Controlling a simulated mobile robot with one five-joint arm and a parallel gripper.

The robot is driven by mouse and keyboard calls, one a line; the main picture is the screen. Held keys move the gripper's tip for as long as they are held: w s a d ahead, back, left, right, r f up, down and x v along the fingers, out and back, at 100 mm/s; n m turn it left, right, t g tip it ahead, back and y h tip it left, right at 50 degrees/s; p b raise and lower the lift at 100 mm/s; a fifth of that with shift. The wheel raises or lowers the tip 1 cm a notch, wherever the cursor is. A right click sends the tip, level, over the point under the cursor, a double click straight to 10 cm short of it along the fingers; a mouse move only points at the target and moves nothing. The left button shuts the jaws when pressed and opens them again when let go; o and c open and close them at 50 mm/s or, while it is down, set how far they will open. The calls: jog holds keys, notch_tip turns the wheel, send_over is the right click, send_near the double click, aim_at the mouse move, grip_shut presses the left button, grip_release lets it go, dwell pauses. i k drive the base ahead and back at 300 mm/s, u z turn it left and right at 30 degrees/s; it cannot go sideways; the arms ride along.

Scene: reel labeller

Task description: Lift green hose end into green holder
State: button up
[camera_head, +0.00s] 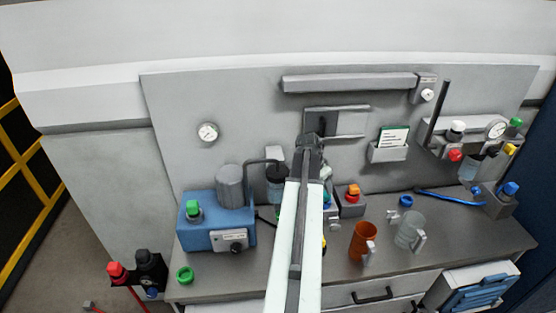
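A green ring (184,275) lies at the front left corner of the grey bench top. A green knob-like piece (193,208) sits on top of the blue machine at the left of the bench. Another small green cap (516,122) shows at the far right of the back panel. I cannot tell which of these is the green hose end or the green holder. My arm reaches up the middle of the view, and my gripper (308,143) is in front of the panel, well right of the green ring. Its fingers are too small and dark to read. Part of the bench is hidden behind my arm.
The blue machine (211,236) stands at the left. A black bracket with red and black fittings (116,271) is off the bench's left end, with a red hose hanging down. An orange mug (362,241) and a clear mug (410,231) stand right of my arm.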

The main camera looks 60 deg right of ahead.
aim_at(192, 207)
jog(key=k, duration=1)
